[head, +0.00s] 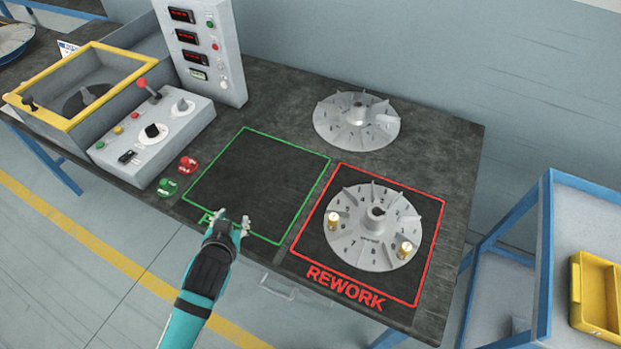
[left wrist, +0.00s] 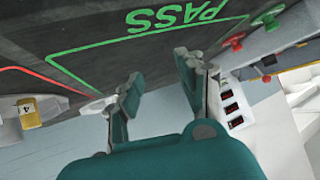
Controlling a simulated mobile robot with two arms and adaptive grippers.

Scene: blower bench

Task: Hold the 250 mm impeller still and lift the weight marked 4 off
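A grey bladed impeller (head: 362,250) lies inside the red REWORK square, with numbered positions around its disc and a central hub. One brass weight (head: 333,221) sits at its left rim and another brass weight (head: 405,249) at its right rim; their marks are too small to read in the head view. In the left wrist view a brass weight with a 4 on it (left wrist: 30,111) shows at the left edge. My left gripper (head: 231,220) is open and empty over the front edge of the PASS square, left of the impeller; its fingers (left wrist: 158,72) are spread. My right gripper is out of view.
A second impeller (head: 356,122) lies at the back of the bench. The green PASS square (head: 262,172) is empty. Red (head: 188,165) and green (head: 167,187) tokens and a control box (head: 150,140) stand left. A blue cart with a yellow bin (head: 597,290) stands right.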

